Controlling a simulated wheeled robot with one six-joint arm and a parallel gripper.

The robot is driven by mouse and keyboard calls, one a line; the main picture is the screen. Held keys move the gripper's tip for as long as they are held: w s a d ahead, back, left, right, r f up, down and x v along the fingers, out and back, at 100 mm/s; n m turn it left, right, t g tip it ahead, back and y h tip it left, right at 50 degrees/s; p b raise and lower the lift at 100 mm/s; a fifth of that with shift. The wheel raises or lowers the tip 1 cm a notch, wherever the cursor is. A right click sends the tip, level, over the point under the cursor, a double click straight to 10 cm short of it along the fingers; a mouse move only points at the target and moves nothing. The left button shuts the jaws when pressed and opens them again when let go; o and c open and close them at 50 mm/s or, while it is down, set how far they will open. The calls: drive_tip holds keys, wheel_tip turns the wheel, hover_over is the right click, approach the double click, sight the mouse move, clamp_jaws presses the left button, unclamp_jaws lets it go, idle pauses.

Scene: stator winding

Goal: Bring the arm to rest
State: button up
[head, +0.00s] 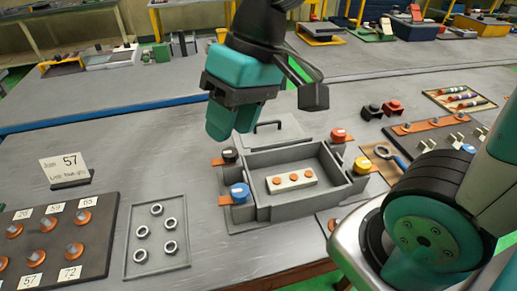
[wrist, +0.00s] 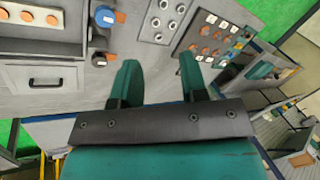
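My gripper (head: 232,122) hangs above the grey workbench (head: 90,130), at the upper middle of the head view. Its two teal fingers also show in the wrist view (wrist: 157,72), with a clear gap and nothing between them. The gripper is apart from the bench and the things on it. Part of my arm fills the right side of the head view and hides some of the bench there.
Below the gripper stands a grey open box (head: 262,200) with coloured terminals around it. A tray of metal nuts (head: 157,262), a numbered board (head: 95,255) and a sign card (head: 66,170) lie left. Black and red parts (head: 392,108) lie right.

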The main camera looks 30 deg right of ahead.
drive_tip(key=s+f+n, duration=0.1)
drive_tip(key=s+n, duration=0.2)
drive_tip(key=s, duration=0.3)
drive_tip(key=shift+d+f, duration=0.3)
drive_tip(key=shift+f, duration=0.05)
idle(0.5)
